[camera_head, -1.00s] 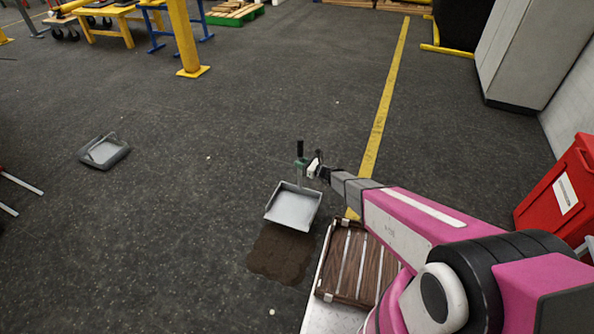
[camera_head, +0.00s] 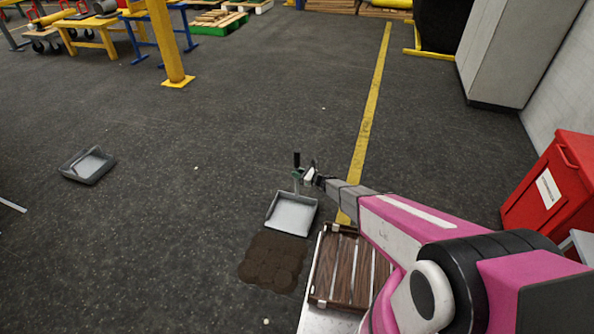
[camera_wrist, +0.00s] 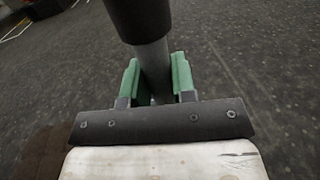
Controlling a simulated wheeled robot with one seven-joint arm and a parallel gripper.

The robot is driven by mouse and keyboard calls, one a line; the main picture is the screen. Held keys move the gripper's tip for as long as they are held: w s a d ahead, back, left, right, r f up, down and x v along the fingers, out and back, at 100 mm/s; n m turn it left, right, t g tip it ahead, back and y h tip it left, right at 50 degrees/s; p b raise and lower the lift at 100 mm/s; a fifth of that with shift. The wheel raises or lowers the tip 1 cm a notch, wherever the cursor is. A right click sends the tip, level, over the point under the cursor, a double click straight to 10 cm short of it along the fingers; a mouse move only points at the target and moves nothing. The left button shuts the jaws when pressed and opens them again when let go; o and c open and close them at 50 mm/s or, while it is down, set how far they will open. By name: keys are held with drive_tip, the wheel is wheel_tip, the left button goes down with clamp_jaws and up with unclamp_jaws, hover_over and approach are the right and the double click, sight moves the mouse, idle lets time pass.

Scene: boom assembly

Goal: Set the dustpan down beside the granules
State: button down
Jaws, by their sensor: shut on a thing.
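The grey dustpan (camera_head: 291,215) has an upright handle with a black grip at its top. My gripper (camera_head: 304,177) is shut on that handle. The wrist view shows its green fingers (camera_wrist: 155,80) on both sides of the grey shaft, below the black grip (camera_wrist: 138,15). The granules (camera_head: 272,263) are a dark brown patch on the floor. The dustpan shows just beyond the patch and slightly to its right. I cannot tell whether its pan touches the floor. Part of the brown patch also shows at the lower left of the wrist view (camera_wrist: 38,155).
A wood-slatted piece (camera_head: 345,265) lies right of the granules, close to my arm. A second grey pan (camera_head: 88,165) lies on the floor at left. A red bin (camera_head: 548,185) stands at right. Open floor lies left of and beyond the dustpan.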

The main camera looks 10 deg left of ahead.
drive_tip(key=shift+f, duration=0.25)
drive_tip(key=c, duration=0.9)
unclamp_jaws()
drive_tip(key=shift+f, duration=0.15)
drive_tip(key=shift+c, duration=0.2)
